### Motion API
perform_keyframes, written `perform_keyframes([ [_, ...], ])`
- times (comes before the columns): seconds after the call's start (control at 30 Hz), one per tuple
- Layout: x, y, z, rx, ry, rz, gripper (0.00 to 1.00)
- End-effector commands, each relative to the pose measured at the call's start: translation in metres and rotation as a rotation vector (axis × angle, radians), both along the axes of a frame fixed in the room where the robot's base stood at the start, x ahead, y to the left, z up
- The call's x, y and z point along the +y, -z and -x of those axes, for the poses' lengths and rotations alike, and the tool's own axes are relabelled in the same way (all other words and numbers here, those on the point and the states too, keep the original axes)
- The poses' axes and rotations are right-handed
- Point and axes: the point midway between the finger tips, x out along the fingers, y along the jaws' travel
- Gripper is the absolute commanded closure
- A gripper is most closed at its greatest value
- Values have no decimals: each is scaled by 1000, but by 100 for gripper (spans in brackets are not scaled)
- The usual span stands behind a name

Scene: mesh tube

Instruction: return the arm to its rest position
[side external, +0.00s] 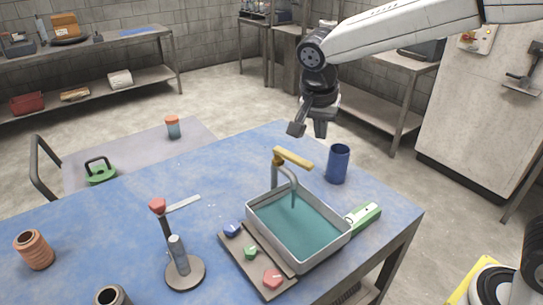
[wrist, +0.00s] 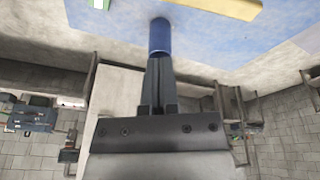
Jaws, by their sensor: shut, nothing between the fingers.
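My gripper (side external: 308,130) hangs in the air above the far right part of the blue table (side external: 120,212) in the side external view. In the wrist view my gripper's fingers (wrist: 157,62) are close together and hold nothing. A blue cylinder (side external: 338,165) stands upright on the table, below and a little right of my gripper. In the wrist view the blue cylinder (wrist: 160,36) shows just beyond the fingertips, apart from them as far as the side view shows.
A basin (side external: 258,236) of teal liquid with a yellow-handled tap (side external: 293,158) stands left of the cylinder. A green-and-white tool (side external: 364,215) lies beside it. A board with coloured knobs (side external: 252,270) and a stand (side external: 184,272) are nearer. Air around my gripper looks clear.

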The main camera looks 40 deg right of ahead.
Motion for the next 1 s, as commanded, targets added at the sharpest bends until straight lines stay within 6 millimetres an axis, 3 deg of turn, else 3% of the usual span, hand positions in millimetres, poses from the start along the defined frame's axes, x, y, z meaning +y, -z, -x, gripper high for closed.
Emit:
perform_keyframes([
  [0.6, -35, 94, 81, 37, -682, -100, 100],
  [1.0, -51, 131, 134, 4, -1001, -62, 100],
])
